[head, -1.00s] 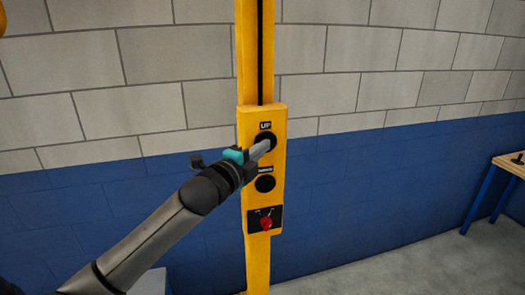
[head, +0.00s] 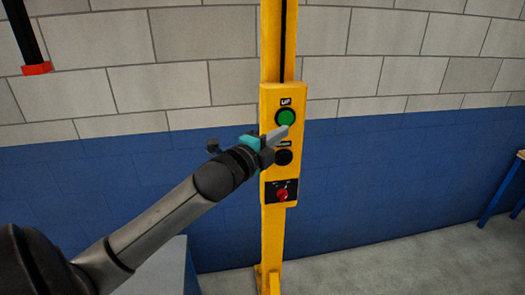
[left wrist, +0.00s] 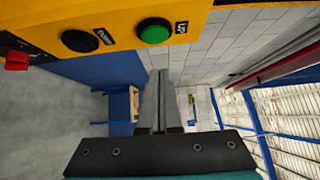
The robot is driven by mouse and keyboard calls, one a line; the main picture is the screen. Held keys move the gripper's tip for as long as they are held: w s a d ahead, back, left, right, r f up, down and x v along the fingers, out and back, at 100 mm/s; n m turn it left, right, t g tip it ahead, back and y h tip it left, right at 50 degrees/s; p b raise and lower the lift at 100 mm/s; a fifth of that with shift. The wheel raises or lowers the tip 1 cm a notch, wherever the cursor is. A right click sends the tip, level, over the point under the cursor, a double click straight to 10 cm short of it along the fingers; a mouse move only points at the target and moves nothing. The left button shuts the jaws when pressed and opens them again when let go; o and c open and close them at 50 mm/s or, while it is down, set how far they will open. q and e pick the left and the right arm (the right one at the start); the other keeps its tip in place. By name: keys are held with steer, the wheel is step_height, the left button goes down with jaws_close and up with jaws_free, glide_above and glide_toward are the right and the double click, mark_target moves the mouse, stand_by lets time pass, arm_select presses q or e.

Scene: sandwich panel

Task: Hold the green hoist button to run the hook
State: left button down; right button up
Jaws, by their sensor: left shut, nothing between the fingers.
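The green hoist button (head: 286,117) sits under the "UP" label on a yellow control panel (head: 269,105) and is uncovered. It also shows in the left wrist view (left wrist: 153,31). My left gripper (head: 284,131) is shut and empty, its fingertips in front of the panel just below the green button in the head view. In the left wrist view the closed fingers (left wrist: 159,73) appear apart from the button. A black button (head: 283,157) is below the green one, and a red knob (head: 282,195) is below that. I cannot make out the hook. My right gripper is not in view.
The panel is mounted on a yellow post (head: 272,240) before a grey and blue block wall. A black bar with a red end (head: 37,69) hangs at upper left. A blue-legged table (head: 495,190) stands at the right edge. The floor right of the post looks clear.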

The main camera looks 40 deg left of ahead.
arm_select(q)
steer(key=s+b, duration=0.1)
steer(key=s, duration=0.5)
steer(key=shift+s+f, duration=0.2)
steer(key=shift+s, duration=0.1)
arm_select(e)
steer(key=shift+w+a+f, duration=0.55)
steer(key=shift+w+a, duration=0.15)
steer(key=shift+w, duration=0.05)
arm_select(q)
steer(key=shift+a, duration=0.1)
